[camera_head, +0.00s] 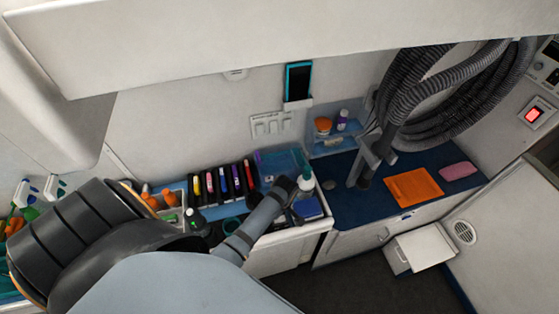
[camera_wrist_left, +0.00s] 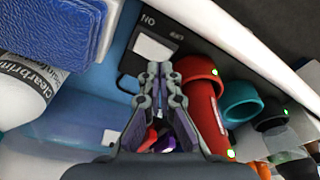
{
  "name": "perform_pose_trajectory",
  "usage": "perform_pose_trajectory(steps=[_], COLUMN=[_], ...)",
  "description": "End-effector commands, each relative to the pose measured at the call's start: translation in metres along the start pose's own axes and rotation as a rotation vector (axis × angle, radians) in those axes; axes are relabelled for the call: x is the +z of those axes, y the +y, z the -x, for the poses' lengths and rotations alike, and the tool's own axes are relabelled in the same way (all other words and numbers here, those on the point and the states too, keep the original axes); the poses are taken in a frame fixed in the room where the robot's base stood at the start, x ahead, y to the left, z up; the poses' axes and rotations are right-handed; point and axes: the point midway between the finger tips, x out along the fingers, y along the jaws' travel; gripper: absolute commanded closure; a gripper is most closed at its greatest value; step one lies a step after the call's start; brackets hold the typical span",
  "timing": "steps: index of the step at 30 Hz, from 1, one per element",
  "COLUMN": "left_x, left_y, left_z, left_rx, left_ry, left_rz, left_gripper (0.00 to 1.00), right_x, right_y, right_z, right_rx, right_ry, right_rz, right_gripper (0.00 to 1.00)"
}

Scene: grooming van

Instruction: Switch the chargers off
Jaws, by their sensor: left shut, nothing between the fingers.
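A black switch box (camera_wrist_left: 182,42) with ON and OFF lettering and a white rocker (camera_wrist_left: 151,48) lies just beyond my left fingertips in the wrist view; I cannot tell the rocker's position. My left gripper (camera_wrist_left: 160,68) is shut and empty, pointing at the box; I cannot tell whether it touches. In the head view the gripper (camera_head: 288,188) is over the counter's right end and hides the box. Beside the box stand red (camera_wrist_left: 200,95), teal (camera_wrist_left: 241,100) and black (camera_wrist_left: 270,115) round devices, with several green lights lit. My right gripper is not in view.
A white bottle (camera_wrist_left: 22,90) and a blue block (camera_wrist_left: 55,30) stand close left of my fingers in the wrist view. A black rack (camera_head: 222,185) of coloured items lines the wall. A red-lit wall switch (camera_head: 532,115) is far right, beyond coiled hoses (camera_head: 450,95).

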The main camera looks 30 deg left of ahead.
Motion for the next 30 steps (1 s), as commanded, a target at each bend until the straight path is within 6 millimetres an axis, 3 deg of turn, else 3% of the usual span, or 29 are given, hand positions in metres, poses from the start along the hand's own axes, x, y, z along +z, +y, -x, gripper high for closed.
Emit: perform_pose_trajectory(steps=[30], left_x=[0.002], left_y=[0.000], left_z=[-0.010], left_rx=[-0.001], left_ry=[0.000], left_rz=[0.000], left_gripper=[1.00], right_x=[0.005], right_y=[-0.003], right_z=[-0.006], right_rx=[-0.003], right_ry=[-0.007], right_rz=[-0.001], right_gripper=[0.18])
